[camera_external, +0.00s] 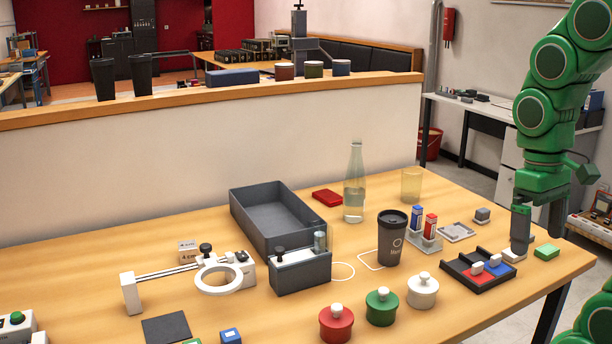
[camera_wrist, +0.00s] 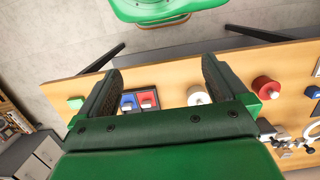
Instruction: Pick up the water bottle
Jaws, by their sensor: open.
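The water bottle (camera_external: 354,184) is clear glass with a narrow neck, part filled with water. It stands upright near the back of the wooden table in the external view, left of a clear glass. My gripper (camera_external: 522,234) hangs at the table's right end, well to the right of the bottle. In the wrist view my gripper (camera_wrist: 157,82) has its two dark fingers spread apart with nothing held between them. The bottle does not show in the wrist view.
A dark cup (camera_external: 391,240) stands in front and right of the bottle. A red box (camera_external: 327,198) lies left of it, near a grey bin (camera_external: 247,222). A clear glass (camera_external: 411,185), marker holder (camera_external: 427,243) and black tray (camera_external: 468,281) lie towards my gripper. A low wall (camera_external: 200,160) runs behind.

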